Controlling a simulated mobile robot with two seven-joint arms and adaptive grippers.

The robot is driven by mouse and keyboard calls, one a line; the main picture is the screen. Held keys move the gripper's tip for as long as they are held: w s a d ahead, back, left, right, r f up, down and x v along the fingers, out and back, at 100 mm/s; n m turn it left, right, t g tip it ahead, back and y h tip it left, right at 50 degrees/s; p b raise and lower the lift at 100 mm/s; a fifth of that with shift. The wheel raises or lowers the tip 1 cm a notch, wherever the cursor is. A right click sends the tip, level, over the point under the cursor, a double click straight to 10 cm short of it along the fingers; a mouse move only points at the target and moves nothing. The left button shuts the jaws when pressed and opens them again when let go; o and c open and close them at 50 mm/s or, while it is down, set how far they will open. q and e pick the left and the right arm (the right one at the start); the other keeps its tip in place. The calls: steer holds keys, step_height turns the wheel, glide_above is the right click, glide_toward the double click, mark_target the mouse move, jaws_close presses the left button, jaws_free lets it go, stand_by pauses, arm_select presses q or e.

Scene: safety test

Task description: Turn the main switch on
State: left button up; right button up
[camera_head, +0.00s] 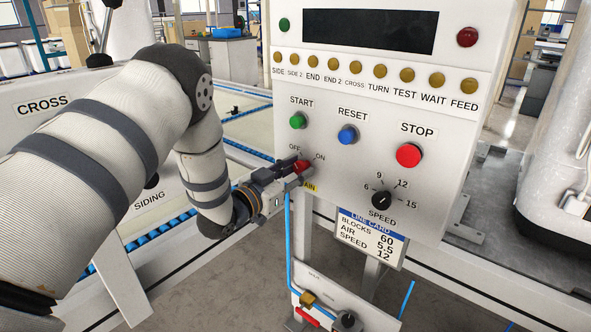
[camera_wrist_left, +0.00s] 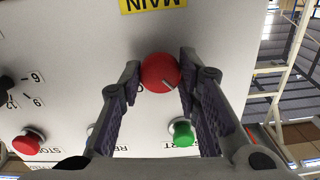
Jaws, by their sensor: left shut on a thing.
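The main switch is a red round knob (camera_wrist_left: 158,70) at the lower left of the white control panel (camera_head: 340,180). In the head view, the red knob (camera_head: 302,167) sits below the OFF and ON labels, partly covered by my gripper. My left gripper (camera_head: 296,172) reaches it from the left and is shut on it. In the upside-down left wrist view, the fingers (camera_wrist_left: 160,85) stand on both sides of the knob. A pale mark shows on the knob's lower right there; its exact setting is hard to tell. My right gripper is not in view.
Above the switch are a green START button (camera_head: 297,121), a blue RESET button (camera_head: 347,135) and a red STOP button (camera_head: 408,155). A black SPEED knob (camera_head: 381,200) is to the right. A blue hose (camera_head: 289,240) hangs below. A conveyor frame lies behind my arm.

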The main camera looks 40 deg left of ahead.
arm_select(q)
steer(key=m+p, duration=0.1)
steer(key=m, duration=0.2)
steer(key=shift+r+m, duration=0.15)
steer(key=shift+m, duration=0.15)
steer(key=m+p, duration=0.1)
steer(key=m, duration=0.3)
steer(key=m+p, duration=0.1)
steer(key=m, duration=0.3)
steer(key=shift+m, duration=0.4)
steer(key=shift+m+p, duration=0.35)
steer(key=shift+m, duration=1.65)
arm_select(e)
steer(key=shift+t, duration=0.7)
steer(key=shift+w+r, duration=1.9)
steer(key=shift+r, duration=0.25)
arm_select(q)
steer(key=o, duration=1.1)
steer(key=shift+a, duration=0.1)
steer(key=shift+o, duration=0.2)
